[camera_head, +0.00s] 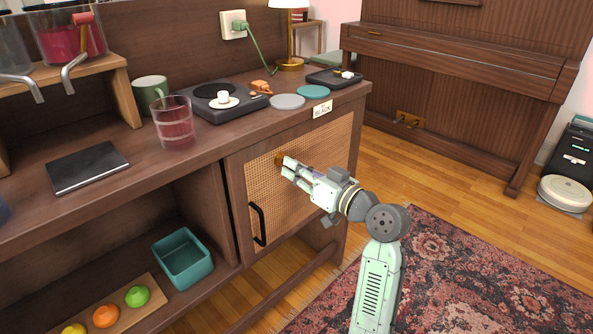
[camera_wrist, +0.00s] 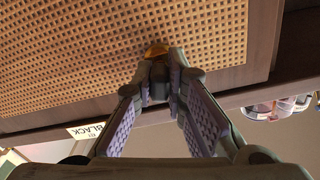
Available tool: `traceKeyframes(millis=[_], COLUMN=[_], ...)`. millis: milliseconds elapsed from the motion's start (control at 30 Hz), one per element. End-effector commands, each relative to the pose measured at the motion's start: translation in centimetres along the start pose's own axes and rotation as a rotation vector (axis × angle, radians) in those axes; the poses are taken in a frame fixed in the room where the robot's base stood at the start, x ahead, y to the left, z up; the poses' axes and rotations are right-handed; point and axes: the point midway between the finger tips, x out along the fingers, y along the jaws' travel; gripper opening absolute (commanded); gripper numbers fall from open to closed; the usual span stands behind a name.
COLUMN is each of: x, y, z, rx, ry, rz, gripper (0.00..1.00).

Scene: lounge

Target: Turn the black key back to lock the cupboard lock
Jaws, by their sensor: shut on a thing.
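The cupboard door (camera_head: 325,150) has a woven cane panel and a black handle (camera_head: 257,226); it looks closed. The brass lock (camera_head: 278,159) is on the cane panel and also shows in the wrist view (camera_wrist: 155,51). My gripper (camera_head: 287,167) reaches the lock from the right. In the wrist view its fingertips (camera_wrist: 159,78) are closed on the black key (camera_wrist: 158,88), right at the lock. The fingers hide much of the key. I cannot tell how far the key is turned.
A label reading "BLACK" (camera_head: 322,109) is on the counter edge above the door. The counter (camera_head: 240,133) holds a glass (camera_head: 174,122), a green mug (camera_head: 149,92), coasters and a hot plate or similar device. Open shelves are at left. A patterned rug (camera_head: 455,280) covers the floor at right.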

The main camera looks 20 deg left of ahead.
Motion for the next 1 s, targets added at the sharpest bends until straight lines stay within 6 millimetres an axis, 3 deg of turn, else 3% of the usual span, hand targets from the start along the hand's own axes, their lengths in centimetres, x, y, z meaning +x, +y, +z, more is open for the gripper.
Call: traceKeyframes(millis=[33, 1000], x=[0.19, 0.17], y=[0.26, 0.39], z=[0.65, 0.75], rx=[0.007, -0.158], ry=[-0.014, -0.012], rz=[0.003, 0.003], gripper=[0.00, 0.00])
